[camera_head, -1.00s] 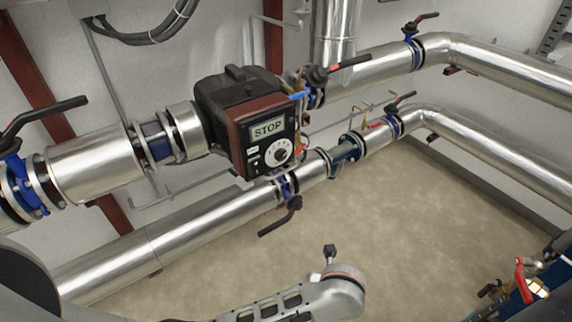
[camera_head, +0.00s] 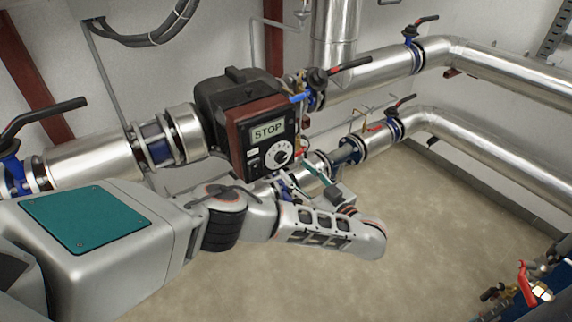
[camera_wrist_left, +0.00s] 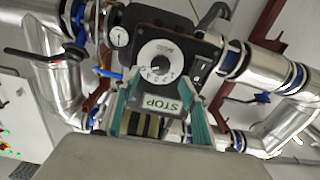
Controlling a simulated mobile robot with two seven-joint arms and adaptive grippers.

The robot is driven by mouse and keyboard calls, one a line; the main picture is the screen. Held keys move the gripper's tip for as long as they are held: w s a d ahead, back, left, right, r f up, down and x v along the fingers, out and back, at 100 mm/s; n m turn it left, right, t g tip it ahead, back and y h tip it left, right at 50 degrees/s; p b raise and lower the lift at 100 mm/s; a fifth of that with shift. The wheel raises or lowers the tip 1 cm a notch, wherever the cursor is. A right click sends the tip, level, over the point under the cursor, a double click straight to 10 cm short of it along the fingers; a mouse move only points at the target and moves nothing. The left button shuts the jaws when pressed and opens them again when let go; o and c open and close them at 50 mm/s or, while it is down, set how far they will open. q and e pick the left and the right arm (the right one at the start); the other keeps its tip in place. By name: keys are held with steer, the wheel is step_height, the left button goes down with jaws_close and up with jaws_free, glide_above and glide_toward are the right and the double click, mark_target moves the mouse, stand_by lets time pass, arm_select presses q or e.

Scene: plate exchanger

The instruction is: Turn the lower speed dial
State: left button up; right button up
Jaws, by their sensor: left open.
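A dark pump head with a red-brown casing (camera_head: 263,110) carries a "STOP" display (camera_head: 268,131) and a round white speed dial (camera_head: 279,153) below it. Only this one dial shows. My left gripper (camera_head: 301,174) is just below and right of the dial, with its teal fingers pointing up toward the panel. In the left wrist view the picture is upside down: the dial (camera_wrist_left: 155,57) lies beyond the gap between the two spread, empty fingers (camera_wrist_left: 160,90), apart from them. The "STOP" display (camera_wrist_left: 160,104) shows between the fingers. My right gripper is not in view.
A silver upper pipe (camera_head: 92,157) runs into the pump. A lower pipe (camera_head: 378,140) passes behind my arm.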

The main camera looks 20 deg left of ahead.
mark_target(283, 159)
arm_select(q)
steer(key=b+x, duration=0.1)
steer(key=x, duration=0.4)
steer(key=shift+f, duration=0.1)
steer(key=shift+w+a+b, duration=0.3)
steer(key=shift+a+b, duration=0.05)
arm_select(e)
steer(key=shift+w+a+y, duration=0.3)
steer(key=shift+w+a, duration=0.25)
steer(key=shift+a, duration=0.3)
arm_select(q)
steer(key=c, duration=1.1)
